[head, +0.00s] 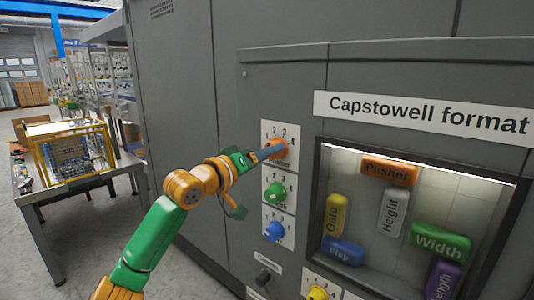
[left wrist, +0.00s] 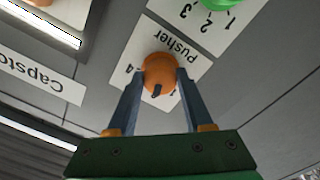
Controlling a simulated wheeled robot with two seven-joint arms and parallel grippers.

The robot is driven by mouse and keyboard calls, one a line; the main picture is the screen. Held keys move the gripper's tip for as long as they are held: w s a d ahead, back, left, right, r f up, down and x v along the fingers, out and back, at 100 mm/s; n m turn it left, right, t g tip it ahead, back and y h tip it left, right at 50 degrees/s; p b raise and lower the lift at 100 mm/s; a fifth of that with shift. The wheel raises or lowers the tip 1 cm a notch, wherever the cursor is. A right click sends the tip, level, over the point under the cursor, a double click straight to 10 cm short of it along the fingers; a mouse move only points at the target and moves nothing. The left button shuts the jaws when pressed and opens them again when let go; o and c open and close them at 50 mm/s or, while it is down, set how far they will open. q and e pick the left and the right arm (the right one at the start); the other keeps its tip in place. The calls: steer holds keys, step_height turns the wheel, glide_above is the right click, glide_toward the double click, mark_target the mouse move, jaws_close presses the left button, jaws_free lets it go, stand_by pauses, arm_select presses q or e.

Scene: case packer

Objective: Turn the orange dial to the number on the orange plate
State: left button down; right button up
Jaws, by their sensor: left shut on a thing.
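The orange dial (head: 281,147) sits on a white plate numbered around it, at the top of a column of dials on the grey machine. In the left wrist view the dial (left wrist: 159,68) appears upside down, with the word Pusher beside it and a dark pointer mark on the side towards my gripper. My left gripper (head: 273,151) is shut on the dial, one finger on each side. The orange plate (head: 389,171) is in the lit window and reads Pusher; I cannot make out a number on it. My right gripper is not in view.
Below the orange dial are a green dial (head: 274,192), a blue dial (head: 274,231) and a yellow dial (head: 317,293). The window also holds yellow, grey, blue, green and purple plates. A table (head: 40,195) with a yellow-framed cage stands at the left.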

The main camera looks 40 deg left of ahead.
arm_select(q)
steer(key=shift+n, duration=0.3)
stand_by(0.4)
steer(key=shift+c, duration=1.5)
jaws_free()
steer(key=shift+f, duration=0.1)
steer(key=s+b, duration=0.1)
steer(key=s+f+b, duration=0.1)
steer(key=s+b, duration=0.1)
steer(key=shift+a, duration=0.2)
steer(key=b, duration=0.2)
glide_toward(270, 157)
steer(key=w+r, duration=0.1)
steer(key=w, duration=0.1)
steer(key=shift+d+r, duration=0.1)
steer(key=shift+d, duration=0.1)
